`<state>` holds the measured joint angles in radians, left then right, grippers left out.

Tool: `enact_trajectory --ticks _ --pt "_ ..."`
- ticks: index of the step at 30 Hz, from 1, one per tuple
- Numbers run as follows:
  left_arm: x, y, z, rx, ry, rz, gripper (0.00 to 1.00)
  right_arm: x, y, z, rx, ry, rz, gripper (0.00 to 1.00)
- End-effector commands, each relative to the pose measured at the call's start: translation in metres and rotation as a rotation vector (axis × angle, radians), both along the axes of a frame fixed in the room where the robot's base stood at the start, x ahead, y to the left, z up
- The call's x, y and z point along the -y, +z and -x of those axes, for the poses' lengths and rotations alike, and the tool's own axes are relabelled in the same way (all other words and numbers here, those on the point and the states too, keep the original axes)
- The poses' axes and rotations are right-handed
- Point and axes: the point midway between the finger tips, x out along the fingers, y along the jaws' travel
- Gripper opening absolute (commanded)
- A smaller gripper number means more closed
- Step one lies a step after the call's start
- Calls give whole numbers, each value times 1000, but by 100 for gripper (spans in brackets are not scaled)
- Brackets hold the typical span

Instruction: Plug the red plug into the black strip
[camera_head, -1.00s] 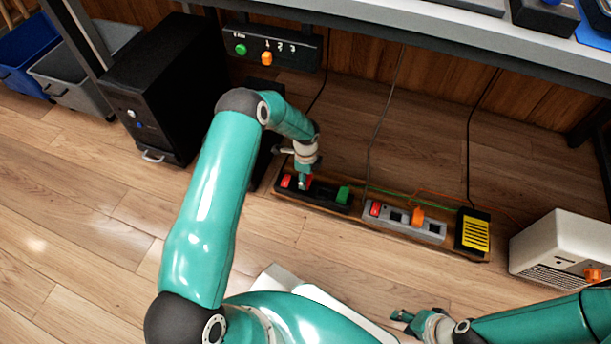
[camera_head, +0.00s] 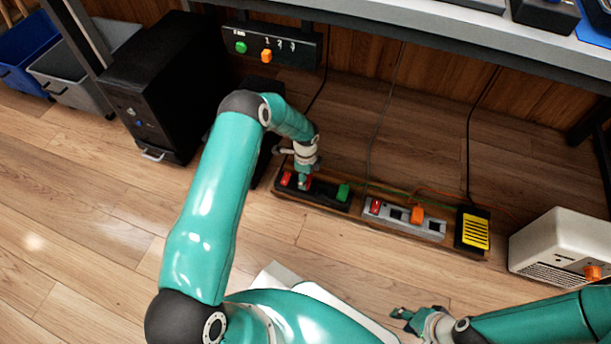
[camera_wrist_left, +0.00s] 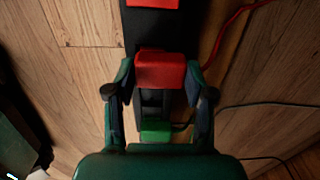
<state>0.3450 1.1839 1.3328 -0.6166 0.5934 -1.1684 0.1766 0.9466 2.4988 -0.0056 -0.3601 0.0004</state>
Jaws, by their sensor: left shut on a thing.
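The black strip (camera_head: 318,202) lies on a wooden board on the floor; it also shows in the left wrist view (camera_wrist_left: 155,30). A red switch (camera_head: 286,179) is at its left end and a green plug (camera_head: 343,192) near its right end. My left gripper (camera_head: 304,184) points down over the strip between them. In the left wrist view, its fingers (camera_wrist_left: 159,75) are shut on the red plug (camera_wrist_left: 160,68), which lies over the strip in line with it. I cannot tell how deep the plug sits. My right gripper (camera_head: 403,318) is low, apart from the strips; its fingers are too small to judge.
A grey strip (camera_head: 428,231) with an orange plug (camera_head: 417,214) stands to the right, then a black and yellow box (camera_head: 474,232) and a white heater-like box (camera_head: 560,247). A black cabinet (camera_head: 165,85) stands left. A red cord (camera_wrist_left: 228,25) runs beside the strip.

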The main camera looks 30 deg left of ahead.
Motion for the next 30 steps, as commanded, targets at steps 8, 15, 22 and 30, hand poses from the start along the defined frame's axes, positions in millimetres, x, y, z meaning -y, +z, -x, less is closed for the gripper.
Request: enact_trajectory --ticks 8,15,22,30 --pt "1 -5 2 -4 0 1 65 0 0 0 0 0 0 40" --pt "0 -4 1 -3 0 1 82 0 0 0 0 0 0 40" --pt "0 -2 1 -2 0 0 82 0 0 0 0 0 0 40" --pt "0 32 0 1 0 0 82 0 0 0 0 0 0 40"
